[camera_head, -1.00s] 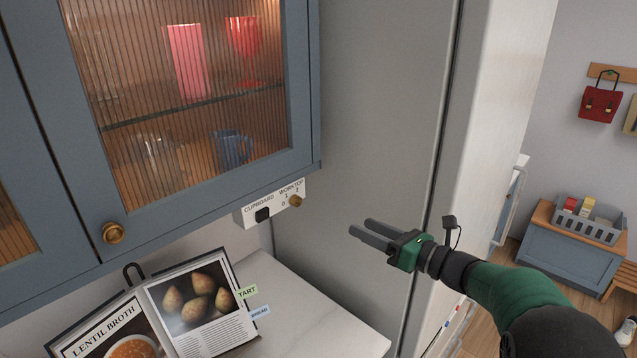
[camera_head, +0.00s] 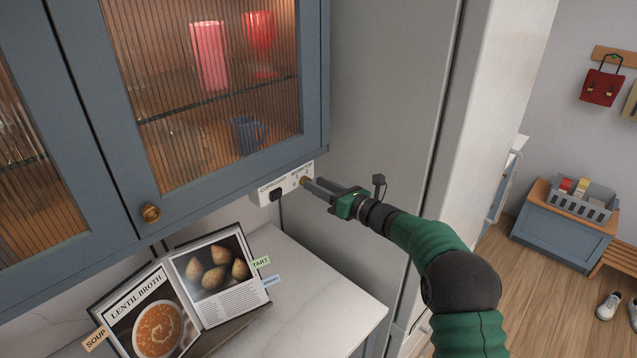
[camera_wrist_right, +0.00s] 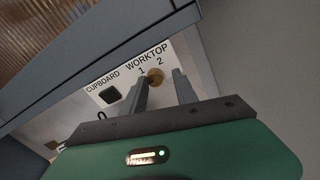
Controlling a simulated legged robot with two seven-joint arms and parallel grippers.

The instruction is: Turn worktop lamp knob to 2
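The worktop lamp knob (camera_head: 303,181) is a small round brass knob on a white switch panel (camera_head: 264,197) under the wall cupboard. In the right wrist view the knob (camera_wrist_right: 155,76) sits below the word WORKTOP, with the marks 1 and 2 above it. I cannot tell which mark it points to. My right gripper (camera_head: 314,187) reaches the panel from the right. In the right wrist view its fingers (camera_wrist_right: 160,77) are apart, with the knob showing between their tips. I cannot tell whether either finger touches it. My left gripper is not in view.
A black CUPBOARD switch (camera_wrist_right: 110,95) sits left of the knob. The glazed blue cupboard (camera_head: 85,195) hangs just above the panel. An open cookbook (camera_head: 215,270) stands on the pale worktop (camera_head: 330,290) below. A tall grey panel (camera_head: 390,80) rises behind my right gripper.

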